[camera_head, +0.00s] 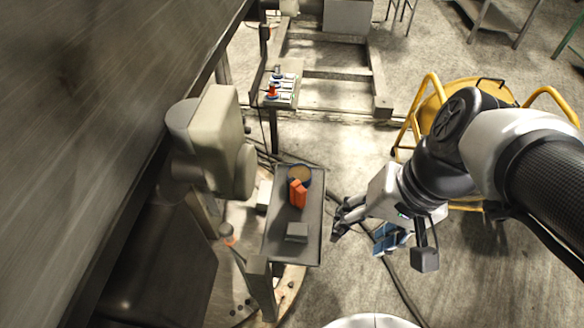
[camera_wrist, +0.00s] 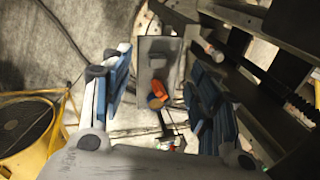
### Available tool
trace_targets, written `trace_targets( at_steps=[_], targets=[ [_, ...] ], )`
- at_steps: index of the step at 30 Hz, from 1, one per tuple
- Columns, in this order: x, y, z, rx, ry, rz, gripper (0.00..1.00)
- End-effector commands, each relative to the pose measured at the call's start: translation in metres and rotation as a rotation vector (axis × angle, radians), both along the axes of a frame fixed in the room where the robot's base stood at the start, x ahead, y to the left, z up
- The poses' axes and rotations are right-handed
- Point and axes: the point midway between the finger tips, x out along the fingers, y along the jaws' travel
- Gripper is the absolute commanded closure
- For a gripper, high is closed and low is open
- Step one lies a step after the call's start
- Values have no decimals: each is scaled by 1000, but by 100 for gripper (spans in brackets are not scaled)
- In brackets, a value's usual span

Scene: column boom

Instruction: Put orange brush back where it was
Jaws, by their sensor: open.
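The orange brush (camera_head: 298,194) is on the narrow grey tray (camera_head: 279,239), near its far end and next to a round tan-topped item (camera_head: 300,173). In the wrist view the brush (camera_wrist: 160,91) shows between my fingers, well beyond them. My gripper (camera_head: 359,232) is open and empty, to the right of the tray in the head view. Its blue-padded fingers stand wide apart in the wrist view (camera_wrist: 160,85), with the tray (camera_wrist: 150,45) seen between them. Nothing touches the brush from my gripper.
A grey block (camera_head: 297,232) sits on the tray's near half. A control box with buttons (camera_head: 281,88) stands beyond the tray. A large beige machine head (camera_head: 216,140) is close on the tray's left. A yellow-framed cart (camera_head: 430,92) is at the right. A dark cable crosses the floor.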

Motion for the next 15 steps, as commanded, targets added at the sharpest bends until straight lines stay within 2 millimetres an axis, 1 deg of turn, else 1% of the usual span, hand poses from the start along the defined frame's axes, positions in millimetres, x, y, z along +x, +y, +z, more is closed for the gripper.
trace_targets(
  at_steps=[1,5,9,11,15],
  targets=[
    [8,9,-10,65,83,-35,45],
    [31,33,-28,241,257,-128,45],
    [61,54,-50,438,425,-245,45],
    [77,62,-60,523,488,-298,45],
    [114,72,-91,725,623,-440,45]
  ],
)
